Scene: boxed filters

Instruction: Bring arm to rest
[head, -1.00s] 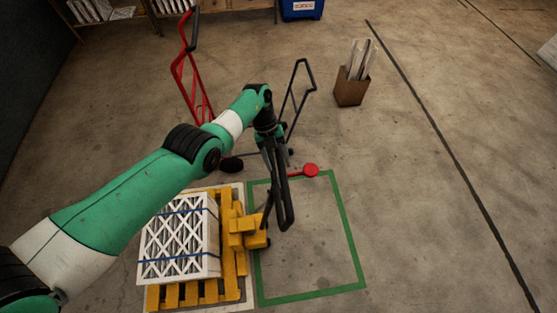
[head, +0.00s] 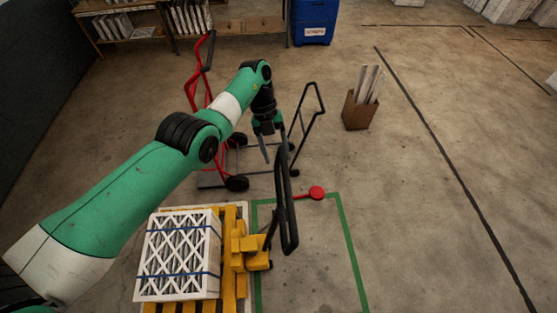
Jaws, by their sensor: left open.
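My left arm comes in from the left, over the pallet. Its gripper (head: 271,145) is open and empty, pointing down. It hangs just above and left of the top of the black loop handle (head: 289,215) of the yellow pallet jack (head: 246,248); I cannot tell whether a finger touches the handle. White lattice-faced filters (head: 178,256), bound with blue straps, sit on the yellow pallet (head: 243,284), with the jack at its right side. My right gripper is not in view.
A red hand truck (head: 196,90) and a black-framed cart (head: 305,115) stand behind. A brown box (head: 357,113) holds upright pieces. Right floor is clear.

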